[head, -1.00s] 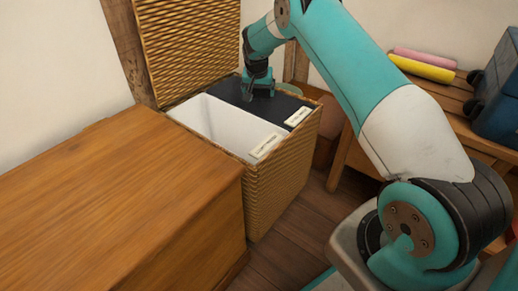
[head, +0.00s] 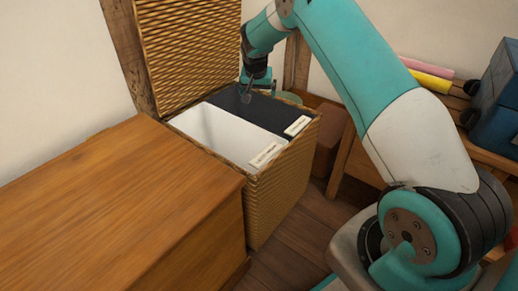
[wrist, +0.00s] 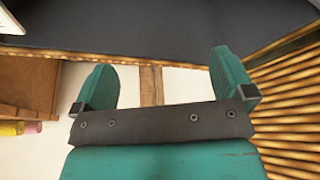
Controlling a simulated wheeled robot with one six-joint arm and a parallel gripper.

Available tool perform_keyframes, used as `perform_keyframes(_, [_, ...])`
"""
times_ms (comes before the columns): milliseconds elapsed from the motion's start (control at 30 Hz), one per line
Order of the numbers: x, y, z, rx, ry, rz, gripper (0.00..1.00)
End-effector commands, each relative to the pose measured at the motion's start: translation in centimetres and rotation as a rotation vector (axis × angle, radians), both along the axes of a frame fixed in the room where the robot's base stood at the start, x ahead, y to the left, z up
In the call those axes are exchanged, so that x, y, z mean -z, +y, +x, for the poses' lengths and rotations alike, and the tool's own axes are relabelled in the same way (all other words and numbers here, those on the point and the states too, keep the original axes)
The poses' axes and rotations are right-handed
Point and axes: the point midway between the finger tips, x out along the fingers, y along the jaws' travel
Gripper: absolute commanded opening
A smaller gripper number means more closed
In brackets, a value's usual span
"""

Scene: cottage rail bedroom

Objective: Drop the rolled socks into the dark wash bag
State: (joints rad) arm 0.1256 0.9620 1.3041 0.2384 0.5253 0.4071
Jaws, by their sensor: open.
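The dark wash bag (head: 265,116) lines the right half of an open wicker hamper (head: 285,180), with a pale label (head: 297,126) on its front edge. It fills the top of the wrist view (wrist: 165,25). My gripper (head: 246,97) is over the back part of the dark bag, tilted. In the wrist view my gripper's two teal fingers (wrist: 166,78) are wide apart with nothing between them. The rolled socks are not visible in either view; the bag's bottom cannot be seen.
A white bag (head: 215,130) fills the hamper's left half. The raised wicker lid (head: 190,45) stands behind. A wooden chest (head: 120,190) is at the left. At the right, a table holds a yellow roll (head: 430,82), a pink roll (head: 425,66) and a blue case (head: 495,100).

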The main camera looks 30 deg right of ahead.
Motion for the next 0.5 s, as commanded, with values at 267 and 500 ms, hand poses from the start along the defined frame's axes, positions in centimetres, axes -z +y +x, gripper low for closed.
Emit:
perform_keyframes(267, [-7.2, 1.8, -2.1, -0.001, -0.001, 0.000, 1.00])
perform_keyframes(500, [-10.4, 2.7, -3.2, -0.001, 0.000, 0.000, 1.00])
